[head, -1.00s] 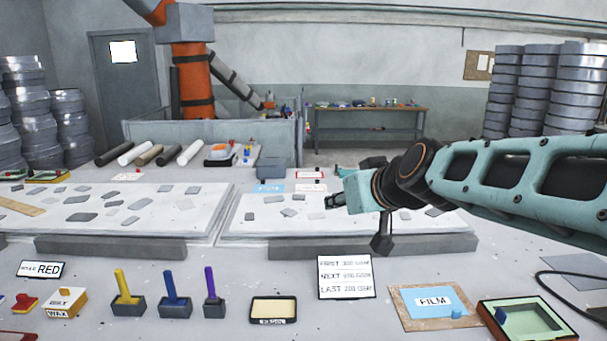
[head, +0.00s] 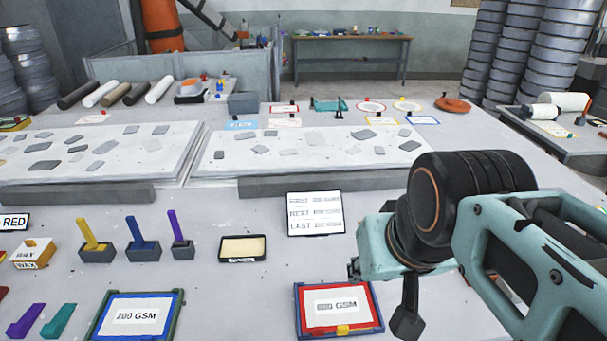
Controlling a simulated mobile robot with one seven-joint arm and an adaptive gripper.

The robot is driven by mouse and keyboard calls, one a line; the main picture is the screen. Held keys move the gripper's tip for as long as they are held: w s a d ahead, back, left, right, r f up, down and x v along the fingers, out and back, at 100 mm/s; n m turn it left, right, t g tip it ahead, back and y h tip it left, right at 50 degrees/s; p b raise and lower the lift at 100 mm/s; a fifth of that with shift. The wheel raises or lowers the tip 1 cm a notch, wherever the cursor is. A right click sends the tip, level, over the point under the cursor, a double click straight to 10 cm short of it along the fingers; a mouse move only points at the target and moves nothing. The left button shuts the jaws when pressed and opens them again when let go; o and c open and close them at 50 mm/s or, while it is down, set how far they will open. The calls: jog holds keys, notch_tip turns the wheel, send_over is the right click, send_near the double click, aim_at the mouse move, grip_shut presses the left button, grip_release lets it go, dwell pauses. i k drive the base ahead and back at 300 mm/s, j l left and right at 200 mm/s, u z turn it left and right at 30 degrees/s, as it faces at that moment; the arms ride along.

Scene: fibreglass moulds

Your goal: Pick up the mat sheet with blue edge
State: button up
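A white sheet with a blue edge (head: 422,120) lies flat at the back right of the table, beyond the right mould slab. Near it lie a yellow-edged sheet (head: 388,121), round sheets with red (head: 370,106) and yellow (head: 406,106) edges, and red-edged rectangular sheets (head: 284,122). My gripper (head: 356,268) is in the right foreground, well nearer than the blue-edged sheet and apart from it. Its fingers are mostly hidden behind its own body, so its opening does not show. I see nothing held in it.
Two pale mould slabs with grey pieces (head: 215,165) span the table's middle. A sign (head: 315,213) stands before them. Framed trays marked GSM (head: 135,315) (head: 338,309) lie in front, one close to my gripper. Drum stacks (head: 545,55) stand at the right.

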aim_at(142, 317)
jog(key=u, duration=1.65)
jog(key=i+j+z, duration=0.15)
jog(key=i+j, duration=0.05)
jog(key=j, duration=0.05)
